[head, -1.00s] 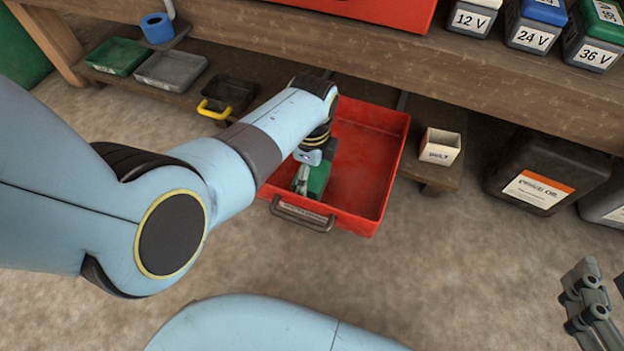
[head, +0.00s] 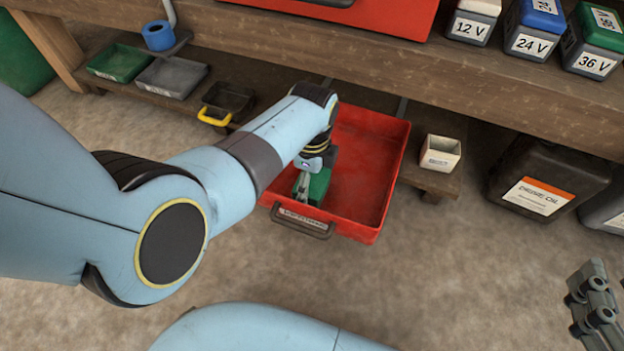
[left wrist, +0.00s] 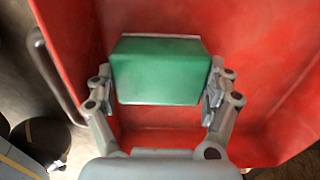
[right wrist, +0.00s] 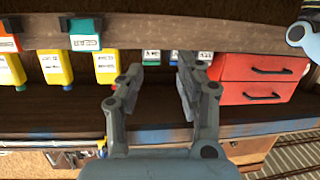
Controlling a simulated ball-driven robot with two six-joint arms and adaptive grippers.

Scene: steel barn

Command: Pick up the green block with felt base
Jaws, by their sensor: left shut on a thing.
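The green block (head: 319,186) is in the front part of the red drawer tray (head: 371,209). In the left wrist view the block (left wrist: 158,72) sits between the two fingers of my left gripper (left wrist: 160,88). The left gripper (head: 306,184) is shut on the block; its wrist and fingers hide part of it in the head view. The felt base cannot be made out, and I cannot tell whether the block is clear of the tray floor. My right gripper (right wrist: 160,72) is open and empty; it also shows at the lower right of the head view (head: 584,282).
The tray has raised walls and a dark front handle (head: 302,222). A wooden bench (head: 400,62) overhangs its back. A small white box (head: 441,153) and a black oil can (head: 545,180) stand to the right. A yellow-handled dark bin (head: 226,102) is left. Floor in front is clear.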

